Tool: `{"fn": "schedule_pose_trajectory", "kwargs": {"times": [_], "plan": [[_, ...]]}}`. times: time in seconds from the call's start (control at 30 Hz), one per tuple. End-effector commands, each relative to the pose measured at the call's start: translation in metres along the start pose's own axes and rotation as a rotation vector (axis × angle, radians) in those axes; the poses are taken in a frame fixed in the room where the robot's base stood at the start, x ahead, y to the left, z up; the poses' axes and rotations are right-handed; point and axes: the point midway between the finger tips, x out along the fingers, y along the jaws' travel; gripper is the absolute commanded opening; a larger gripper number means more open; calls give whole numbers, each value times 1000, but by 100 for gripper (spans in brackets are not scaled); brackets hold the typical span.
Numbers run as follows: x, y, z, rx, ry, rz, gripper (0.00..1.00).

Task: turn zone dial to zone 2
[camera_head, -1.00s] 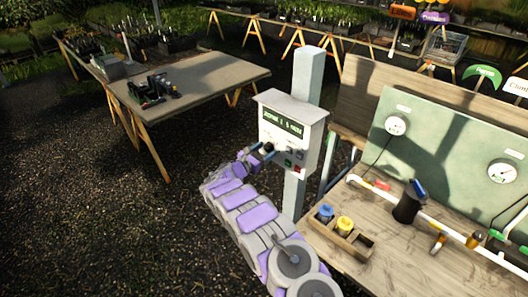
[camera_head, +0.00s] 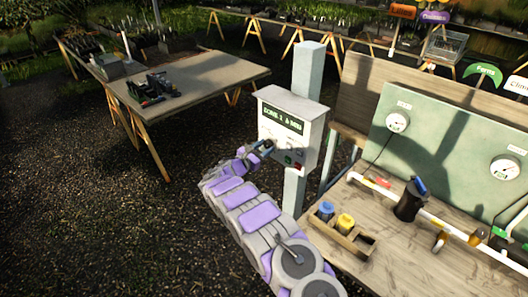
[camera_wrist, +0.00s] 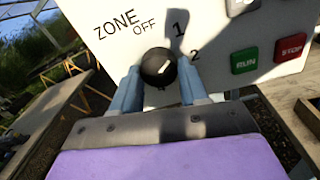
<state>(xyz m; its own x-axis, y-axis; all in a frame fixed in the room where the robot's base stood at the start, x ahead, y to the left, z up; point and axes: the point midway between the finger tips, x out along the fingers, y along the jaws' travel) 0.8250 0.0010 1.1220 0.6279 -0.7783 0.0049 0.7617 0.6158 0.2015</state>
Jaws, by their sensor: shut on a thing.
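The zone dial (camera_wrist: 158,67) is a round black knob with a white mark, on the front of a pale control box (camera_head: 303,106). In the wrist view, OFF, 1 and 2 are printed around it. The white mark slants up and right; exactly which label it meets is hard to tell. My gripper (camera_wrist: 157,84) has its blue fingers on either side of the knob, shut on it. In the head view my gripper (camera_head: 264,148) is at the box's front. The box's green display (camera_head: 283,119) seems to read ZONE 1, with smaller text unclear.
A green RUN button (camera_wrist: 244,60) and a red STOP button (camera_wrist: 290,48) sit right of the dial. The box is on a grey post (camera_head: 309,70). A wooden bench (camera_head: 375,250) with a pipe stands right. Another table (camera_head: 205,80) is behind left.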

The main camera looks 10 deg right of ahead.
Motion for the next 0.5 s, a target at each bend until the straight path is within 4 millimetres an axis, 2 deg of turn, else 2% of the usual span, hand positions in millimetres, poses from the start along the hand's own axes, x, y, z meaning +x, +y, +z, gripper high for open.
{"fn": "schedule_pose_trajectory", "kwargs": {"times": [0.5], "plan": [[0,2,-5,443,-25,8,13]]}}
